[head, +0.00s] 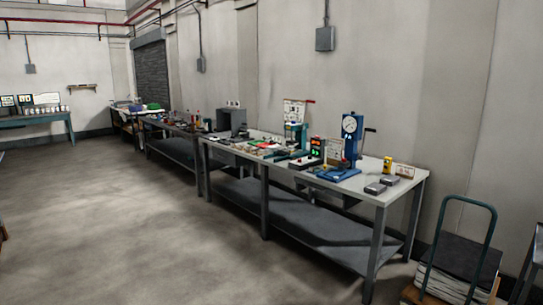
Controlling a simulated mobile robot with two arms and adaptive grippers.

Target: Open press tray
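A blue press-like device with a round white dial (351,126) and a dark side lever stands toward the right end of the grey workbench (405,186). A smaller teal device (291,132) with a red-ended lever stands to its left on the same bench. I cannot tell at this size which of them has the press tray, or whether a tray is open or shut. Neither of my grippers is in view.
A cart with a green handle (494,216) and stacked sheets stands at the bottom right. Further benches line the wall, and a teal-legged table (35,121) stands far left. The concrete floor (130,220) in front of the benches is clear.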

